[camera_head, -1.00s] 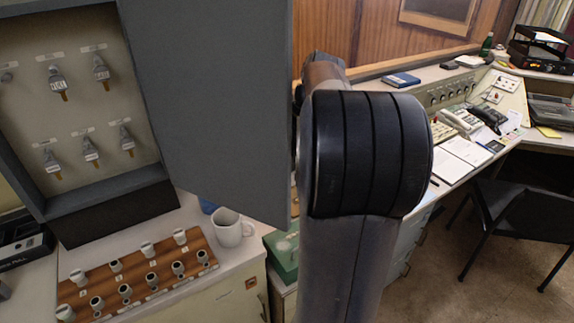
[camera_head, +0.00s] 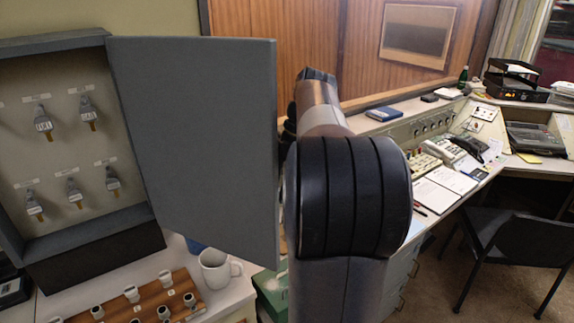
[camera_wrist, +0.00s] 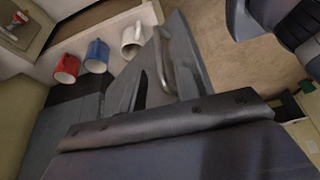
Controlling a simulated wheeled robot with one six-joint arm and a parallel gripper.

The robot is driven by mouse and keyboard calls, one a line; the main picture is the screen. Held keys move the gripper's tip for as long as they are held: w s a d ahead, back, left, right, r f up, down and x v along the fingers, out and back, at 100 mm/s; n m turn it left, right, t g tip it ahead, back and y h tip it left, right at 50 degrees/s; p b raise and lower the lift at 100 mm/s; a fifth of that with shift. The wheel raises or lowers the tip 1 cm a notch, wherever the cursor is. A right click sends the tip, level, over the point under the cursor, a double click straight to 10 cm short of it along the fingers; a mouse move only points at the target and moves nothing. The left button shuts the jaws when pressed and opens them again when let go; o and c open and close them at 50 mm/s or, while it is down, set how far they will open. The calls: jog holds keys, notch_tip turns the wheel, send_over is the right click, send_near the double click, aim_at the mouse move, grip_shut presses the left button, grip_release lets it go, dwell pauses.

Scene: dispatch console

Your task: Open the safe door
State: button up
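The grey safe (camera_head: 70,257) is at the left of the head view, with labelled keys hanging inside it. Its grey door (camera_head: 205,150) stands wide open, hinged at the safe's right edge and swung out to the right. In the wrist view, a grey panel that looks like the door's outer side (camera_wrist: 194,60) carries a curved metal handle (camera_wrist: 166,62). My gripper is hidden in the head view; my arm stands right of the door. In the wrist view the dark bolted part (camera_wrist: 165,124) seems mine, close to the handle. I cannot make out the fingertips or any grip.
Red (camera_wrist: 66,69) and blue (camera_wrist: 96,56) mugs show in the wrist view. A desk with phones (camera_head: 440,150) and a black chair (camera_head: 510,235) are at the right.

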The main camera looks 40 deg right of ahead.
jog(key=p+v, duration=0.1)
jog(key=v, duration=0.5)
dwell(0.5)
